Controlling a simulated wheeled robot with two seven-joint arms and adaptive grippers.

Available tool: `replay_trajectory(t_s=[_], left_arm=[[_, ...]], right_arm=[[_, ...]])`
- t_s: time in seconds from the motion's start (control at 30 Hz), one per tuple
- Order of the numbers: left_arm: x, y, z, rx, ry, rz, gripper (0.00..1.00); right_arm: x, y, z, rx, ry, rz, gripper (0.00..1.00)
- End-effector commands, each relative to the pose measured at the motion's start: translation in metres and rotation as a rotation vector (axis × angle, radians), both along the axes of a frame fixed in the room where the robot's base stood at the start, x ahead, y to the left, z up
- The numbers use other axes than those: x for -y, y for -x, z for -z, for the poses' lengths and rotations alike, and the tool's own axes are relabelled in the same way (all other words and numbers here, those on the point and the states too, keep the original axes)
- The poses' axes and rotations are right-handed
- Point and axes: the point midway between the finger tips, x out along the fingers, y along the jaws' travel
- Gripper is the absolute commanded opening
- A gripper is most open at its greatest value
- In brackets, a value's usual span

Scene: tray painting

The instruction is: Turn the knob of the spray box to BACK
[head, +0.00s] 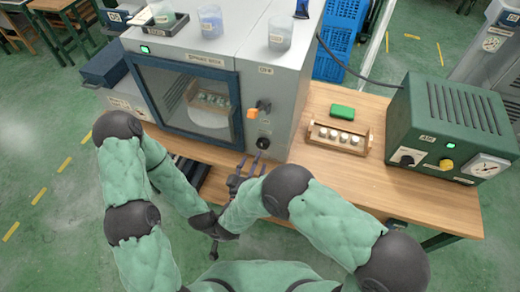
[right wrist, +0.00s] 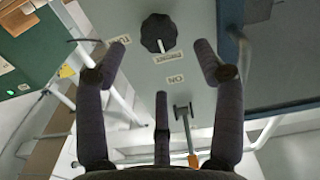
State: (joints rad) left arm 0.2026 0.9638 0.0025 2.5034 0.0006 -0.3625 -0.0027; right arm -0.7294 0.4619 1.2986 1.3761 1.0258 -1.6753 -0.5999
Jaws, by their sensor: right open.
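The spray box (head: 190,92) is a grey cabinet with a blue-framed glass door. Its black knob (head: 262,143) is low on the front panel, right of the door; in the right wrist view the round, lobed knob (right wrist: 158,33) has small labels around it. My right gripper (head: 250,160) is open just below the knob. In the right wrist view, the right gripper's fingers (right wrist: 161,46) are spread to the knob's left and right, with visible gaps. My left gripper (head: 214,248) is low in the picture, partly hidden, its opening unclear.
An orange-handled lever (head: 254,111) sticks out above the knob; it also shows in the right wrist view (right wrist: 190,155). A wooden rack (head: 338,133) with white jars, a green block (head: 342,111) and a green control box (head: 440,120) stand to the right. The wooden tabletop (head: 370,190) is clear in front.

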Motion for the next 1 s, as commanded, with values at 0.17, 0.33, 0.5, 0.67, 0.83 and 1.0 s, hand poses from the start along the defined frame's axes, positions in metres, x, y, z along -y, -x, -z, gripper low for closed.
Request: replay_trajectory(t_s=[0.17, 0.33, 0.5, 0.67, 0.83, 1.0], left_arm=[[0.0, 0.0, 0.006, 0.0, 0.0, 0.0, 0.0], [0.0, 0.0, 0.009, 0.0, 0.0, 0.0, 0.0], [0.0, 0.0, 0.01, 0.0, 0.0, 0.0, 0.0], [0.0, 0.0, 0.01, 0.0, 0.0, 0.0, 0.0], [0.0, 0.0, 0.01, 0.0, 0.0, 0.0, 0.0], [0.0, 0.0, 0.01, 0.0, 0.0, 0.0, 0.0]], right_arm=[[0.011, -0.03, 0.001, -0.001, -0.001, 0.004, 0.69], [0.016, -0.048, 0.001, -0.002, -0.001, 0.001, 0.69], [0.019, -0.056, 0.0, -0.001, 0.001, -0.001, 0.69], [0.019, -0.057, 0.0, -0.001, 0.001, -0.001, 0.69], [0.019, -0.057, 0.0, -0.001, 0.001, -0.001, 0.52], [0.018, -0.057, 0.0, 0.001, 0.0, -0.001, 0.13]])
